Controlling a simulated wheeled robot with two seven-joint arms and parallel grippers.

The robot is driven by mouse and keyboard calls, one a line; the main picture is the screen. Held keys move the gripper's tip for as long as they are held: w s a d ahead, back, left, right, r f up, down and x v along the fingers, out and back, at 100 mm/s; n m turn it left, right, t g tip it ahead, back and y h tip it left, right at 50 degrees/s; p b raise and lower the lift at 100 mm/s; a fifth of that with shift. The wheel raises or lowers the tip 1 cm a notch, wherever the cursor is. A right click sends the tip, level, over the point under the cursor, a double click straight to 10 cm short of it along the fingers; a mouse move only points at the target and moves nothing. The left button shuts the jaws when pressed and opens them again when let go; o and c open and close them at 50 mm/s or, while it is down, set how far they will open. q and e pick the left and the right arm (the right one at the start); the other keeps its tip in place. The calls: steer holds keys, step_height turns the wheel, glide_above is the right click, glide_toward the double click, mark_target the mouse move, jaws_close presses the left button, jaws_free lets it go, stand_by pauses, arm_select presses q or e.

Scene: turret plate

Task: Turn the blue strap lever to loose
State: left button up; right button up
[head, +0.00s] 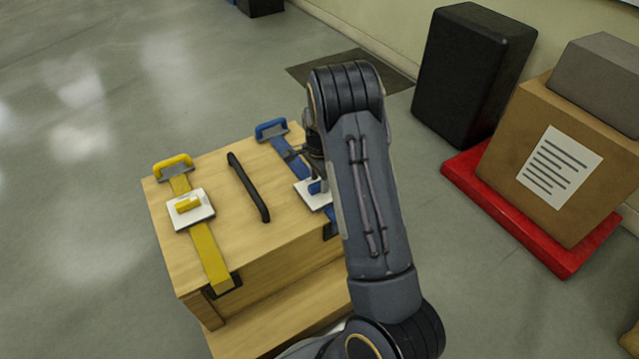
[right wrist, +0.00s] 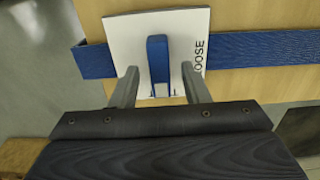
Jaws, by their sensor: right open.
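The blue strap lever (right wrist: 158,62) stands on a white square plate (right wrist: 120,40) in the right wrist view. The word LOOSE reads along the plate's right edge, and other lettering by the lever's near end is partly hidden. My right gripper (right wrist: 160,85) is open, one finger on each side of the lever, with gaps showing on both sides. In the head view the blue lever (head: 316,187) shows beside my right arm, which hides part of the plate and the right gripper. The blue strap (head: 270,151) runs over the wooden box (head: 222,165). My left gripper is out of view.
A yellow strap with a yellow lever (head: 188,204) on a white plate lies on the box's left side. A black handle (head: 248,187) stands between the straps. A cardboard box (head: 535,205) on a red base (head: 510,225) and a black case (head: 470,75) stand right. Floor at left is clear.

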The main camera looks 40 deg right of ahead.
steer(key=shift+f, duration=0.25)
jaws_close()
